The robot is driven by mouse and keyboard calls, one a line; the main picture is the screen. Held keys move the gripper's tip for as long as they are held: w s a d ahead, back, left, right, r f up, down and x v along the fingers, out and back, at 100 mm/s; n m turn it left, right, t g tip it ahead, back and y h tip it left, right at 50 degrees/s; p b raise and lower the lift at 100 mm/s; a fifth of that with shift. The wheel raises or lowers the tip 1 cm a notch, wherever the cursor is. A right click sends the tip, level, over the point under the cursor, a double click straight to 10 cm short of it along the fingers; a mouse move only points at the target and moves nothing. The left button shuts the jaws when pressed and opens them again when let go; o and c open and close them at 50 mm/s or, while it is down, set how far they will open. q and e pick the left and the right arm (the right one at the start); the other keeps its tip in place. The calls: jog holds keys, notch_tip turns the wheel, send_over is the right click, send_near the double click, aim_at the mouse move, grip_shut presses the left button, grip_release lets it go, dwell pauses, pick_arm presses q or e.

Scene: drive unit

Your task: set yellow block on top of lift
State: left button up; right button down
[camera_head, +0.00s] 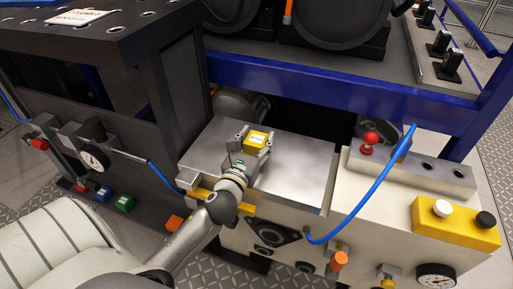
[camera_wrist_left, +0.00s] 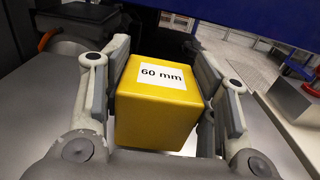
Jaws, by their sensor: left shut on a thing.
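The yellow block (camera_head: 256,139) is a cube with a white label. In the left wrist view the yellow block (camera_wrist_left: 157,108) fills the middle, and its label reads "60 mm". My left gripper (camera_head: 254,142) is shut on the block, with one finger pad on each side of it; it also shows in the left wrist view (camera_wrist_left: 158,95). The block is over the flat grey metal top of the lift (camera_head: 300,170), toward its back left. I cannot tell whether the block touches that surface. My right gripper is not in view.
A blue frame beam (camera_head: 340,90) runs above and behind the lift top. A blue hose (camera_head: 365,200) arches at the right, near a red knob (camera_head: 370,138). A yellow button box (camera_head: 455,222) sits at the front right. The lift top's right part is clear.

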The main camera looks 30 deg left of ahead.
pick_arm(q)
jog(key=shift+f, duration=0.9)
jog(key=shift+r, duration=0.1)
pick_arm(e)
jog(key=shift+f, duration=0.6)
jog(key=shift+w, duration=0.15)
pick_arm(q)
jog(key=o, duration=1.5)
jog(key=shift+f, duration=0.2)
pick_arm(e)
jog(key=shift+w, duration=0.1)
